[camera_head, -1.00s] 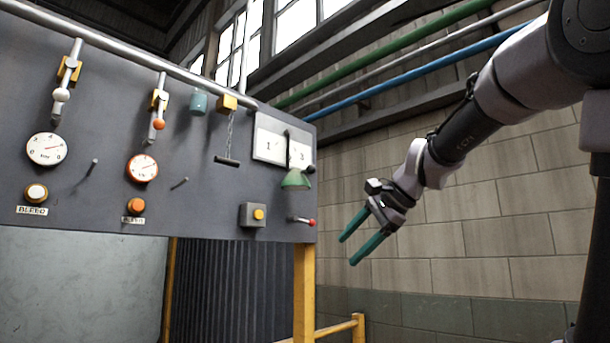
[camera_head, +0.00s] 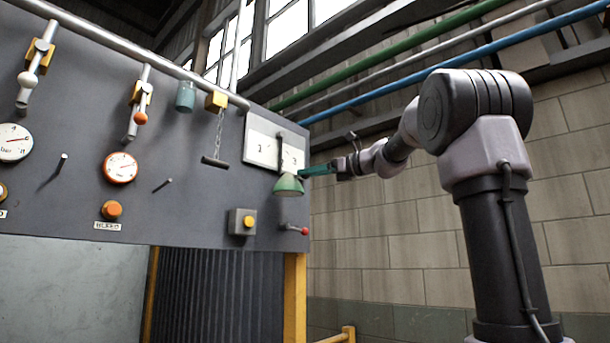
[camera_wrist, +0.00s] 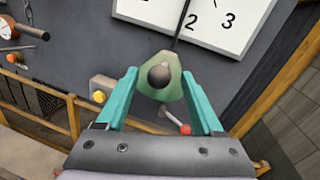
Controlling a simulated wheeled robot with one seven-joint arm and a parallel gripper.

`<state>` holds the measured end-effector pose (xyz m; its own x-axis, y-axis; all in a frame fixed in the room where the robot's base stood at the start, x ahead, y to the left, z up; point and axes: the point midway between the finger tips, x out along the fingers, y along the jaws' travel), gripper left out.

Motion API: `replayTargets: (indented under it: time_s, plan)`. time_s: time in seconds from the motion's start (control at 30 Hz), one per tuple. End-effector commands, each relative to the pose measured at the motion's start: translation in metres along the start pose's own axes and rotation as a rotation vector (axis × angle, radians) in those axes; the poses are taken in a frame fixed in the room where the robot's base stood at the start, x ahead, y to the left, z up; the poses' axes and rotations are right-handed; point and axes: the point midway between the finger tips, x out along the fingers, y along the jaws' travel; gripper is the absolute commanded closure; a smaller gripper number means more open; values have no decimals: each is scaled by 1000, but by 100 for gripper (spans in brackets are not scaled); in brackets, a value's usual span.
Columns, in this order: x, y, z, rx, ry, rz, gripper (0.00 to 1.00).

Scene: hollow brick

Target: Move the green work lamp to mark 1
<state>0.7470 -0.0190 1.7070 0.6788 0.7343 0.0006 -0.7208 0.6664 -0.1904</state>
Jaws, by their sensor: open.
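The green work lamp (camera_head: 289,185) hangs by a dark stem in front of the white board with numbers (camera_head: 262,148), at its lower edge. In the wrist view the lamp (camera_wrist: 150,88) sits between the tips of my gripper (camera_wrist: 160,80), with a gap on both sides. In the head view my gripper (camera_head: 315,170) is right beside the lamp, seen edge-on. Its teal fingers are apart. The board (camera_wrist: 228,22) shows 2 and 3 in the wrist view; 1 and 3 show in the head view, and the stem covers part of it there.
A grey box with a yellow button (camera_head: 243,221) and a red-tipped lever (camera_head: 296,229) are below the lamp. A black bar on a chain (camera_head: 216,162) hangs to its left. Gauges and valves fill the panel's left. A brick wall (camera_head: 400,230) stands to the right.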

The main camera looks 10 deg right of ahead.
Motion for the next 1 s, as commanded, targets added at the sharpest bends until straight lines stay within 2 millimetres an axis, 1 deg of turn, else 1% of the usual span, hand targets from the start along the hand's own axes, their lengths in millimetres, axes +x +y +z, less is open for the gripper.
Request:
replayTargets:
  time_s: [0.03, 0.1, 0.2, 0.5, 0.53, 0.57, 0.6, 0.67, 0.7, 1.0]
  plan:
    - [8, 0, 0, 0, 0, 2, 31]
    - [15, 0, 0, 1, 0, 2, 31]
    - [22, 0, 0, 0, 0, 1, 31]
    - [24, 0, 0, -1, 0, 0, 31]
    - [24, 0, 0, -1, 0, 0, 35]
    - [24, 0, 0, -1, 1, 0, 47]
    - [24, 0, 0, -1, 1, 0, 62]
    - [24, 0, 0, -1, 1, 0, 85]
    - [24, 0, 0, -1, 1, 0, 100]
    - [24, 0, 0, -1, 1, 0, 100]
